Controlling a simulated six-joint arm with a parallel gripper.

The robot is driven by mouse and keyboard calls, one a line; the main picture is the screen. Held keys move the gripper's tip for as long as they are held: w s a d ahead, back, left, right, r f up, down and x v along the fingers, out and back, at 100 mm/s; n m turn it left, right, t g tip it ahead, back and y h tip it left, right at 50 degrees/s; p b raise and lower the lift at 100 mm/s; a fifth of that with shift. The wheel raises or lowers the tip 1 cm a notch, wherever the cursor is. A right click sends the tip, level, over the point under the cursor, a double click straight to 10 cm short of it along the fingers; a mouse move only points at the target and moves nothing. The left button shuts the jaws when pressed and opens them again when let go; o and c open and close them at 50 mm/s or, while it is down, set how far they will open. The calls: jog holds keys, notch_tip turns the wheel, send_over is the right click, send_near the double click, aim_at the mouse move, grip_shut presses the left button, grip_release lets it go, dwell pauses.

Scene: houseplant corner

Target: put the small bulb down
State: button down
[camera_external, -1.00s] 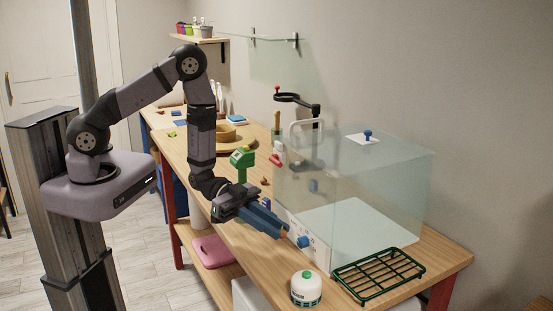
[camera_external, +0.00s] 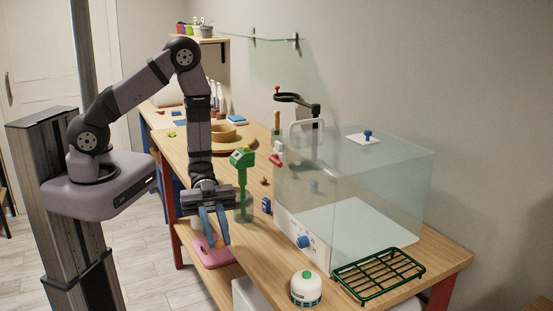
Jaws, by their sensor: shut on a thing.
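My gripper (camera_external: 216,240) points down at the front edge of the wooden bench, left of the glass case. Its blue fingers are shut on the small bulb (camera_external: 217,243), a small brownish thing that shows only slightly between the fingertips. Its outline is mostly hidden by the fingers. The tips appear over the bench's front edge, with the pink thing on the lower shelf behind them in the picture; their height is hard to tell. Another small brown, bulb-like thing (camera_external: 264,181) lies on the bench, right of the green device.
A green device (camera_external: 242,180) stands upright close right of my gripper, with a small blue item (camera_external: 266,205) beside it. The glass case (camera_external: 355,190) fills the right side. A white-green canister (camera_external: 306,289) and green rack (camera_external: 378,275) stand in front. Open bench lies between.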

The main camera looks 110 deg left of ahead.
jog(key=s+a+r+n+t+y+p, duration=0.1)
jog(key=a+r+n+t+y+p, duration=0.3)
jog(key=a+r, duration=0.65)
jog(key=s+a+r+n+t+y+p, duration=0.1)
jog(key=a+r+n+t+y+p, duration=0.4)
jog(key=a, duration=1)
jog(key=a+f+y, duration=0.1)
jog(key=a, duration=0.1)
jog(key=s+a+f+n+g+y+p, duration=0.1)
jog(key=a+y, duration=0.1)
jog(key=s+a+f+n+g+y, duration=0.1)
jog(key=a, duration=0.1)
jog(key=shift+s+a, duration=0.2)
jog(key=shift+a, duration=0.15)
jog(key=s+a+f+n+g+y, duration=0.2)
jog(key=s+a+f+n+y, duration=0.35)
jog(key=f+y, duration=0.2)
jog(key=shift+s+d+f+b, duration=0.2)
jog(key=shift+f+b, duration=1.15)
jog(key=shift+f, duration=1.1)
jog(key=shift+s+d+f+b, duration=0.1)
jog(key=shift+s+f+b, duration=0.25)
jog(key=shift+f+b, duration=1.6)
jog(key=shift+s+d+f+b, duration=0.2)
jog(key=shift+f+b, duration=0.6)
jog(key=shift+f, duration=2.2)
jog(key=shift+f, duration=0.1)
